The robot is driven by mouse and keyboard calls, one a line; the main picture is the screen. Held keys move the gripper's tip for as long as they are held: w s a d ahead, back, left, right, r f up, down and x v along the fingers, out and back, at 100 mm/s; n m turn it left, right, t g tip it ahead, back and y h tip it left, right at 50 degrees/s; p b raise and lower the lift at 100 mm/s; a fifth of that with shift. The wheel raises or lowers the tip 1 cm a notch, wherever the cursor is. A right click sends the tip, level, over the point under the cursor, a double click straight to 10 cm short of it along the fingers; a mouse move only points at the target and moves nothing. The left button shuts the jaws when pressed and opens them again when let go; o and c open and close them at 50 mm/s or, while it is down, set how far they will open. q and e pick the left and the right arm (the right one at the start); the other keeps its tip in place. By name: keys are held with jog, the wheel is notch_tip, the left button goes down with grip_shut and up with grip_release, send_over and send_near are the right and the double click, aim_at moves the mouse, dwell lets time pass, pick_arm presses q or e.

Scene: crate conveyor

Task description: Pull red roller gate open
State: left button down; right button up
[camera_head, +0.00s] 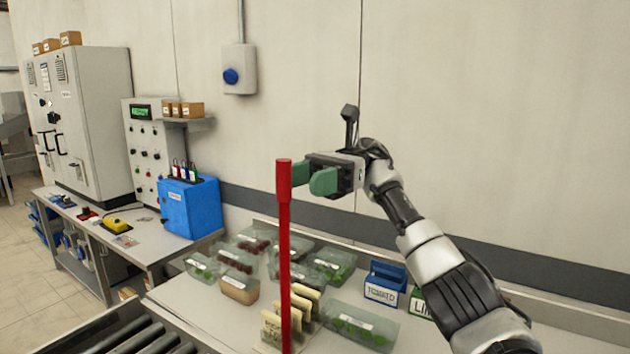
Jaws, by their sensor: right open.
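A red upright post (284,255) with a thicker red grip at its top (284,181) stands in the middle of the head view; it looks like the handle of the red roller gate. Its lower end runs out of the picture. My right gripper (308,182), with green finger pads, is open at the height of the grip, just to its right. One finger is partly hidden behind the red grip. I cannot tell whether the gripper touches it. My left gripper is not in view.
Dark conveyor rollers (150,340) lie at the lower left. Behind the post, a light table (210,300) holds several clear produce boxes, cards in a rack (290,318) and a blue tomato holder (385,284). A workbench (150,244) with a blue box (190,207) stands left.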

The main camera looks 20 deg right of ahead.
jog(key=shift+v, duration=1.2)
